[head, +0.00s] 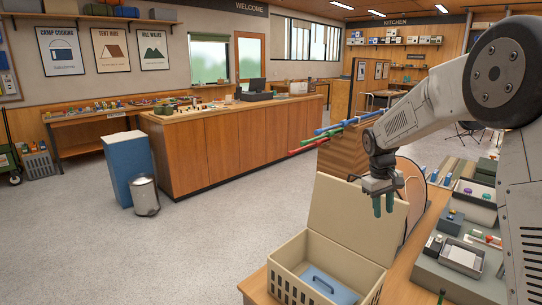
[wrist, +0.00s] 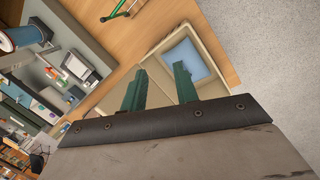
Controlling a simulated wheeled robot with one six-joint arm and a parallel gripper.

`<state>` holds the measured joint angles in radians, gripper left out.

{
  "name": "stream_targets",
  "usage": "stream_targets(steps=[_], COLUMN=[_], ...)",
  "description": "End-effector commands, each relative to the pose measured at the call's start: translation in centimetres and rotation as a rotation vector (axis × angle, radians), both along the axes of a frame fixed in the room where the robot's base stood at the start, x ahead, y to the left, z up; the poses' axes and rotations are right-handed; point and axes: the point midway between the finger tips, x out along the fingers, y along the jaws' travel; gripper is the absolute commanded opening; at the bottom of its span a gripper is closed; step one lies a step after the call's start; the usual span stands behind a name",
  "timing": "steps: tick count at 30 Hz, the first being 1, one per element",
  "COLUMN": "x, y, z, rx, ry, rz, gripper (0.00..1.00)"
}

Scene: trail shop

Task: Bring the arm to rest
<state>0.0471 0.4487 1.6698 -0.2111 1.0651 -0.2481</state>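My gripper (head: 383,204) hangs with its green fingers pointing down, above and a little right of an open cream crate (head: 290,281) and close to its raised lid (head: 357,212). In the wrist view the two green fingers (wrist: 158,88) stand apart with nothing between them. The crate also shows in the wrist view (wrist: 214,52), beyond the fingertips. A blue lidded item with a handle (head: 328,287) lies in the crate. My arm is bent and reaches in from the right.
The crate stands on a wooden table (head: 413,278). Grey trays (head: 462,257) with small items lie on the right. Red, green and blue poles (head: 320,138) stick out behind the lid. A long wooden counter (head: 230,150), a blue bin (head: 127,168) and open floor lie beyond.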

Motion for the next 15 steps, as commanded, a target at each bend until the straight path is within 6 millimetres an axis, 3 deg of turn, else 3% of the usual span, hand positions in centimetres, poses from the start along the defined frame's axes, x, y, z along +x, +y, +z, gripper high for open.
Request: stream_targets(steps=[1, 6, 15], x=[-2.7, -11.6, -26.6], y=[0.5, 2.1, 4.7], z=[1.7, 5.3, 8.6], rx=[0.012, 0.048, 0.106], ry=[0.003, 0.023, 0.024], rz=[-0.032, -0.138, -0.271], gripper=[0.30, 0.30, 0.30])
